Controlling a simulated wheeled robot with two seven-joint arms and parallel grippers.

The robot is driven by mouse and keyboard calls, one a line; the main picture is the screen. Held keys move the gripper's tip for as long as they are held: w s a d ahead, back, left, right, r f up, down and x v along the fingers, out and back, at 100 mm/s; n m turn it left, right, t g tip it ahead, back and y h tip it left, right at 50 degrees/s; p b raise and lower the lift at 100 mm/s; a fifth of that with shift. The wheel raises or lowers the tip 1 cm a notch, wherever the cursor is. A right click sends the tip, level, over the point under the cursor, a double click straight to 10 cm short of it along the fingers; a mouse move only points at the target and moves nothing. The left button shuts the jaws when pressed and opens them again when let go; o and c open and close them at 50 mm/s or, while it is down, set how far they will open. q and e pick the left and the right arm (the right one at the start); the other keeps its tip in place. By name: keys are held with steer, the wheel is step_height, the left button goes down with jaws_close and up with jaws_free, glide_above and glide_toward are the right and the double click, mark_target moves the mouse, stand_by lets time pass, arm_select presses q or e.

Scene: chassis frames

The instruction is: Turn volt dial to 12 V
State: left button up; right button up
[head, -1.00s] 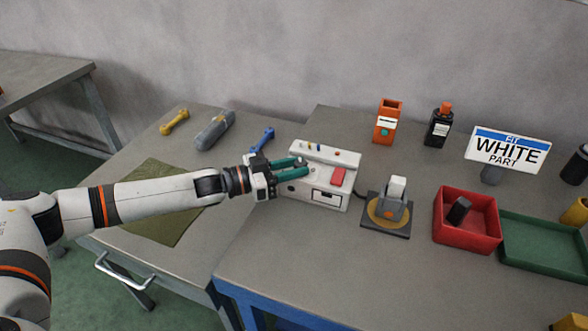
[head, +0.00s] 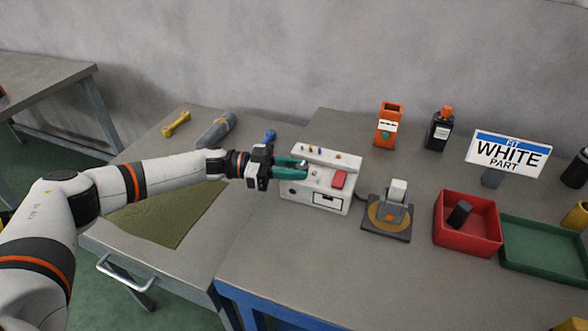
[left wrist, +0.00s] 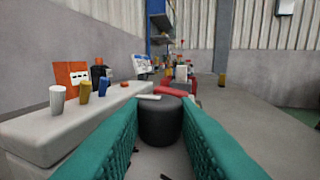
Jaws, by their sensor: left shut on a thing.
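The volt dial (left wrist: 160,122) is a dark round knob on the white console (head: 325,204). In the left wrist view it stands between my two teal fingers, with a pale pointer mark on its top edge, turned toward the left. My left gripper (head: 303,168) is shut on the dial, coming in from the left over the console's top. In the head view the fingers largely hide the dial, and its scale cannot be read. My right gripper is not in view.
A fixture on a dark plate (head: 386,231) and a red bin (head: 467,242) stand to the right.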

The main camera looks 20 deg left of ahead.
arm_select(q)
steer(key=shift+r, duration=0.1)
steer(key=o, duration=1)
steer(key=b+v, duration=0.2)
steer(key=v, duration=1)
